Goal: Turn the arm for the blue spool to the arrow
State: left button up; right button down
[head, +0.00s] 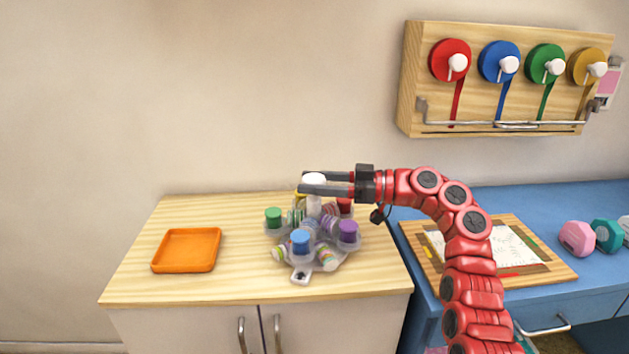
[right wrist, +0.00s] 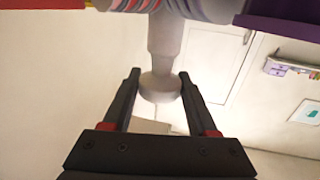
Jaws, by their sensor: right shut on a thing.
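A grey carousel of spools stands on the wooden cabinet in the head view. The blue spool (head: 301,240) sits on its front arm, right behind a pale tab (head: 301,276) with a small dark mark, which may be the arrow. A green spool (head: 273,217) is at its left and a purple spool (head: 348,231) at its right. Red and yellow ones are partly hidden behind. My right gripper (head: 312,184) reaches in from the right and is shut on the white top knob (right wrist: 160,87) of the centre post. My left gripper is out of view.
An orange tray (head: 187,250) lies left on the cabinet top, with bare wood around it. A wall rack (head: 420,95) holds several coloured ribbon rolls. A framed board (head: 555,272) lies on the blue desk at right, beneath my right arm.

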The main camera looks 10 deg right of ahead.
dwell(0.4)
jog(key=shift+c, duration=1)
grip_release()
jog(key=shift+a, duration=0.1)
jog(key=p+v, duration=0.1)
jog(key=v, duration=1.6)
jog(key=shift+d+p, duration=0.25)
jog(key=shift+p, duration=0.1)
